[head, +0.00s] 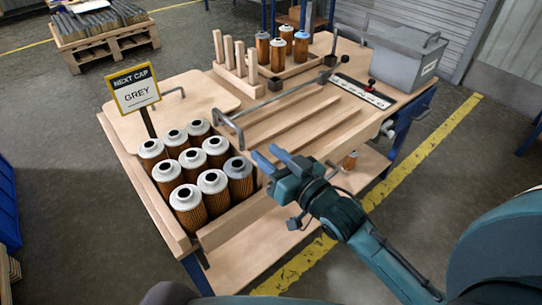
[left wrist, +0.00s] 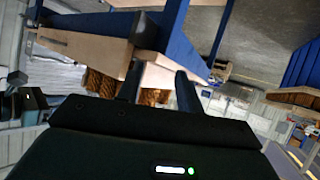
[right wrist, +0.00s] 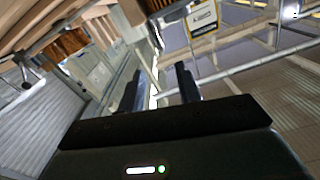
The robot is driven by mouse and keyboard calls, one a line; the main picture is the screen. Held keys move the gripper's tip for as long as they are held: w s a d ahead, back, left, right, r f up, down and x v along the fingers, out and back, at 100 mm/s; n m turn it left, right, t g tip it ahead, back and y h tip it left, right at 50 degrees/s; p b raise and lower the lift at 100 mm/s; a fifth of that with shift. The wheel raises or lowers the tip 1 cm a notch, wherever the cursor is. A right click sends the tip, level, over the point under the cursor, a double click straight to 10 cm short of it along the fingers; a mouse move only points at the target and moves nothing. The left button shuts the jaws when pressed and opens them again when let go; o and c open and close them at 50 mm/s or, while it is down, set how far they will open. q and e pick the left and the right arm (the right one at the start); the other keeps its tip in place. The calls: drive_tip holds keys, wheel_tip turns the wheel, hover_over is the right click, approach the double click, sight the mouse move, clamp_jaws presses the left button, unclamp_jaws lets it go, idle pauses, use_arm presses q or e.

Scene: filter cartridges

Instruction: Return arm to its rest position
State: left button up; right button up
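My right gripper (head: 264,153) is above the workbench, just right of the crate of cartridges. Its two fingers stand apart with nothing between them, as the right wrist view also shows (right wrist: 159,82). My left gripper is outside the head view. In the left wrist view its fingers (left wrist: 157,80) are apart and empty, with the bench and cartridges behind them. The crate (head: 222,238) holds several upright orange filter cartridges with pale caps (head: 213,182); one at its right side has a greyer cap (head: 238,167). A sign (head: 133,88) reads "NEXT CAP GREY".
A wooden rack (head: 290,72) with pegs and several capped cartridges stands at the back. A grey bin (head: 398,58) is at the back right. A bent metal bar (head: 232,128) rises from the bench. A cartridge (head: 349,161) stands below the bench top.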

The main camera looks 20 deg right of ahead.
drive_tip(key=shift+s, duration=0.1)
idle(0.4)
